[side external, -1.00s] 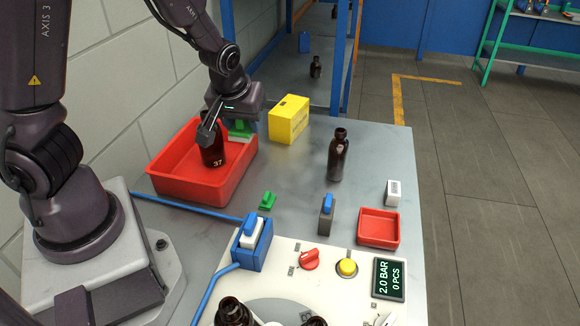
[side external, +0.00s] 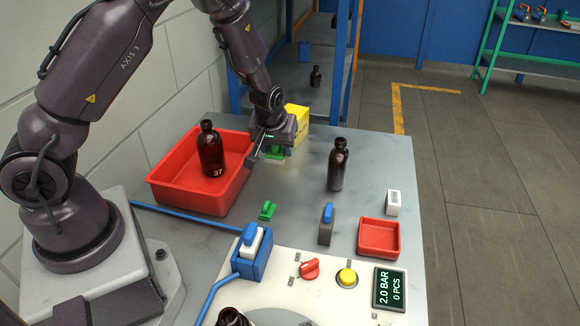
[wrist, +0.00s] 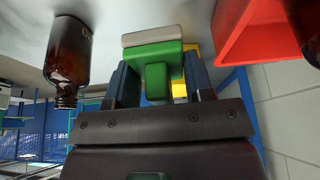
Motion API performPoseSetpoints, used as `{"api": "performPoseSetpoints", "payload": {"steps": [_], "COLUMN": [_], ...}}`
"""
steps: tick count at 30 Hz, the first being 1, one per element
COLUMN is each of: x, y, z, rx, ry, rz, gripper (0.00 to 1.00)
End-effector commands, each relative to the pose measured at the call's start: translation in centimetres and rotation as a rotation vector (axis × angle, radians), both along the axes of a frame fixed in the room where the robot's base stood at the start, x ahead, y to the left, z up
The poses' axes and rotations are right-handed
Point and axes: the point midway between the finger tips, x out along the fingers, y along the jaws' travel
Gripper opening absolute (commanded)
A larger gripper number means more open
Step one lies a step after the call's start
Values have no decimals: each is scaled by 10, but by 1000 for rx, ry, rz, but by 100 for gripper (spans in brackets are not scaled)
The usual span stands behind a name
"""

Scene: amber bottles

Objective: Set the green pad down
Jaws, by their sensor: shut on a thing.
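The green pad (side external: 275,154), a green block with a pale grey-white face, is between the fingers of my gripper (side external: 271,149). In the wrist view the green pad (wrist: 152,54) fills the space between the two dark fingers of my gripper (wrist: 158,82), which is shut on it. The pad is low at the back of the metal table, right of the red bin and in front of the yellow box. I cannot tell whether its underside touches the table.
The red bin (side external: 164,197) holds an amber bottle (side external: 210,153) marked 37. The yellow box (side external: 298,120) is close behind my gripper. Another amber bottle (side external: 337,168) stands to the right. A small green clip-like piece (side external: 267,210) lies nearer. Bare table lies between them.

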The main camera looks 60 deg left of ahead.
Motion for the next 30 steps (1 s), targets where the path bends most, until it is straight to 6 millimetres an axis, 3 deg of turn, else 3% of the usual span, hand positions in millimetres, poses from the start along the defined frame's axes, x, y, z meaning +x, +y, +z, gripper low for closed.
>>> {"api": "performPoseSetpoints", "payload": {"steps": [3,7,13,18,30], "x": [17,31,42,43,43], "y": [6,10,13,14,13], "z": [-27,-43,-56,-81,-88], "rx": [0,0,-1,-1,0], "ry": [6,3,3,5,2], "rz": [1,0,1,0,-1], "gripper": [24,24,24,24,24]}}
